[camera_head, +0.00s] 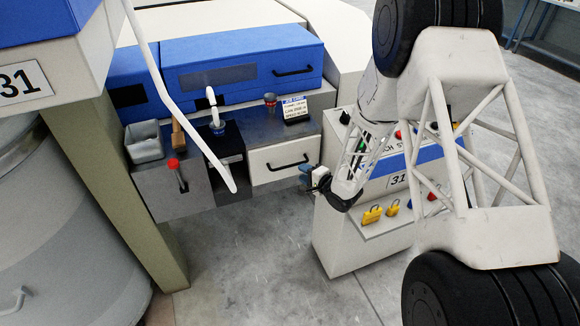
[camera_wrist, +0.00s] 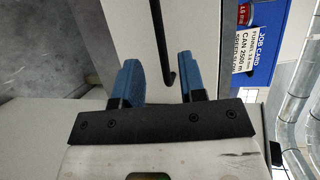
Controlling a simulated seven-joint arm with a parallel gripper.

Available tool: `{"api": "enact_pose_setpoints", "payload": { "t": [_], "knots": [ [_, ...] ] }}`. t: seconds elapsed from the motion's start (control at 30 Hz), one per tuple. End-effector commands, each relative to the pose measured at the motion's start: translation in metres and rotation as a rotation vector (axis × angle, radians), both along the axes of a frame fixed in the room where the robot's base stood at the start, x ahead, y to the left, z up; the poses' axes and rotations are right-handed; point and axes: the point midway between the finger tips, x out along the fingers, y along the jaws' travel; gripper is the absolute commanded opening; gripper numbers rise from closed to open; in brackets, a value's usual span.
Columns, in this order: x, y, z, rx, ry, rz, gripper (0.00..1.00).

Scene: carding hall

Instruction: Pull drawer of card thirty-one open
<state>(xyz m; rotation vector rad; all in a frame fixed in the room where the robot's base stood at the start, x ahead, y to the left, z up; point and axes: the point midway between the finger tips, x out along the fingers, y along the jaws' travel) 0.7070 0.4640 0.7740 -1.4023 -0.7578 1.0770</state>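The drawer (camera_head: 270,174) has a pale front with a black bar handle (camera_head: 287,164), set under the machine's grey worktop. Its front looks flush, with no gap showing. The handle also shows in the wrist view (camera_wrist: 162,38) as a dark bar. My gripper (camera_head: 308,174) is just right of the drawer front in the head view. In the wrist view my gripper (camera_wrist: 157,78) has its two blue fingers apart, with the near end of the handle appearing between them. I cannot tell whether they touch it. Nothing is clamped.
A number 31 plate (camera_head: 20,83) is on the machine at left. A control console (camera_head: 345,240) with yellow padlocks stands close beneath my arm. A white curved pipe (camera_head: 176,95) comes down left of the drawer. The job card (camera_head: 295,109) stands above it. Floor before the drawer is clear.

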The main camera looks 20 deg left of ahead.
Motion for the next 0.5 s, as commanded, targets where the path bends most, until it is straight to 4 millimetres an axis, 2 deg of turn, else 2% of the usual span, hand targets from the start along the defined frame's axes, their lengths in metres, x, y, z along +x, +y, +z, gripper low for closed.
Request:
{"api": "enact_pose_setpoints", "payload": {
  "t": [0.27, 0.5],
  "knots": [
    [0.003, 0.008, -0.001, -0.001, -0.002, 0.000, 0.38],
    [0.011, 0.028, -0.006, -0.001, -0.001, 0.000, 0.38]
  ]
}}
